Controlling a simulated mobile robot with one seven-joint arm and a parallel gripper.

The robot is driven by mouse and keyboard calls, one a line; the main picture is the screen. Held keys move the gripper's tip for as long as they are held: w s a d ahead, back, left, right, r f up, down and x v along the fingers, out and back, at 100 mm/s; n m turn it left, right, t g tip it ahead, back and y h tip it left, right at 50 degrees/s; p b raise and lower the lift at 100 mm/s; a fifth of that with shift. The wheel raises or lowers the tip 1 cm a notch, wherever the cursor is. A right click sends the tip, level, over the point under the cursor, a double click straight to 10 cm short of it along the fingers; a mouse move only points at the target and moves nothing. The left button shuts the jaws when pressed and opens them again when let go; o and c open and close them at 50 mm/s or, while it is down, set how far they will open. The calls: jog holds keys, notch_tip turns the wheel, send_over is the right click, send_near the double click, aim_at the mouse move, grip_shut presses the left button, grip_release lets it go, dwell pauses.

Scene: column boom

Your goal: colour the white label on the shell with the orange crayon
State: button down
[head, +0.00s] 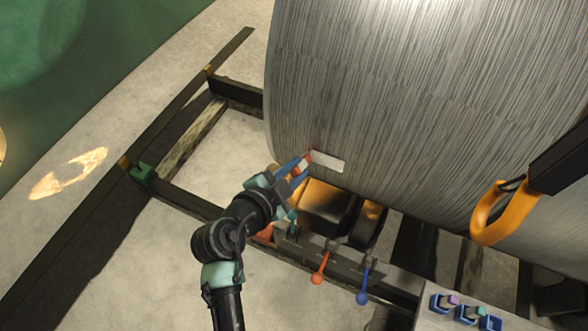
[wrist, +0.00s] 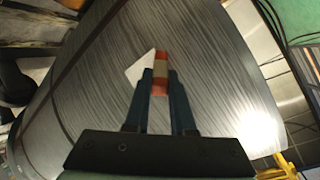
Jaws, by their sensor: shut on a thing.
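The shell (head: 400,90) is a large grey, streaked curved body filling the upper right of the head view. The white label (head: 328,162) is a small pale rectangle low on its near side; it also shows in the wrist view (wrist: 138,71), partly hidden behind my gripper and the crayon. My gripper (wrist: 160,82) is shut on the orange crayon (wrist: 161,61), which has a paler band and points at the shell. In the head view the crayon's end lies at the label's left end. I cannot tell whether it touches. No orange marking is clear on the label.
Levers with a red knob (head: 317,280) and a blue knob (head: 362,298) stand below the shell. Blue holders (head: 438,304) with coloured pieces sit on a grey box at lower right. An orange hook (head: 490,215) hangs at right. Dark rails frame the floor at left.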

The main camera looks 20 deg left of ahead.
jog(key=d, duration=0.8)
jog(key=shift+d, duration=0.35)
jog(key=shift+s, duration=0.1)
jog(key=shift+a+b, duration=2.05)
jog(key=shift+a, duration=2.25)
jog(key=shift+a+r+p, duration=0.1)
jog(key=shift+r+p, duration=0.2)
jog(key=shift+r, duration=0.2)
jog(key=d, duration=0.8)
jog(key=shift+d, duration=0.4)
